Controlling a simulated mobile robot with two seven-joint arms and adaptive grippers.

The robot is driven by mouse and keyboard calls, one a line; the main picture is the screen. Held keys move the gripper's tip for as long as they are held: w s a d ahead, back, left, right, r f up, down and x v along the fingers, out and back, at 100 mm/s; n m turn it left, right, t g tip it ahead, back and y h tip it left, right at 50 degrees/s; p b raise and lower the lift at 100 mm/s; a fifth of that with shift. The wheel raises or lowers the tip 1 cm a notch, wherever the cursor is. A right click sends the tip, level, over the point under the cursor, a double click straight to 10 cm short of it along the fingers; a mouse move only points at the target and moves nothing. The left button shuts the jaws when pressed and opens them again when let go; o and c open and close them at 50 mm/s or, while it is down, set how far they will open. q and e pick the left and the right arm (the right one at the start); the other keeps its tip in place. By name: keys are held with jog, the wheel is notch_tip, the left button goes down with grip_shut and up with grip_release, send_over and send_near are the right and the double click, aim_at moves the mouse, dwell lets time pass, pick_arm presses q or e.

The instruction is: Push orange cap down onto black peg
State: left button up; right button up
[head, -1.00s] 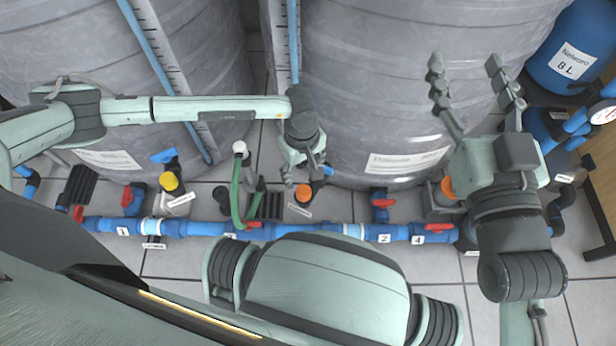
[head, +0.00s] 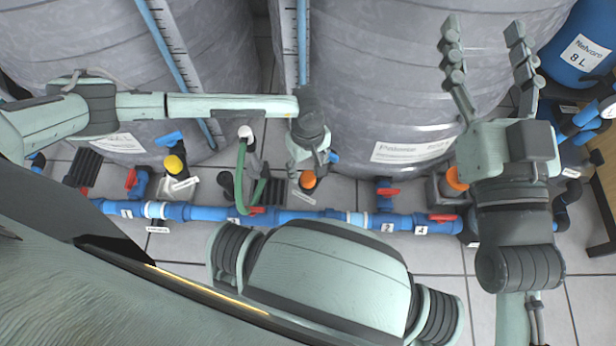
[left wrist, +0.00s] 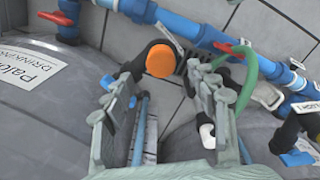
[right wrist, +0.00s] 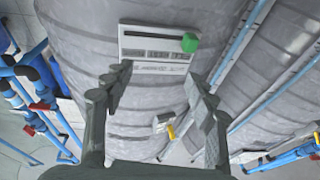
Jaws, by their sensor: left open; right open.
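An orange cap (head: 308,180) sits low among the pipes, between the two big grey tanks, in the head view. In the left wrist view the orange cap (left wrist: 160,61) shows as a round disc on a black fitting (left wrist: 146,54); how far down it sits cannot be told. My left gripper (head: 310,167) is open and empty, just above and beside this cap, its fingers pointing down. In the left wrist view the cap lies between and beyond its fingertips. My right gripper (head: 483,28) is open and empty, raised in front of the right tank.
A second orange cap (head: 457,178) is at the right, beside my right arm. A yellow cap (head: 174,165) and a green hose (head: 240,178) are left of my left gripper. A blue pipe (head: 300,217) with red valve handles runs in front. Grey tanks (head: 400,90) stand behind.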

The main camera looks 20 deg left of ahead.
aim_at(307, 176)
pick_arm(q)
jog(key=f, duration=0.3)
jog(key=shift+s, duration=0.2)
jog(key=shift+f, duration=0.55)
pick_arm(e)
jog(key=r, duration=0.1)
jog(key=s+r+t+y, duration=0.1)
jog(key=shift+a+r, duration=0.1)
jog(key=shift+r, duration=0.2)
pick_arm(q)
jog(key=c, duration=0.9)
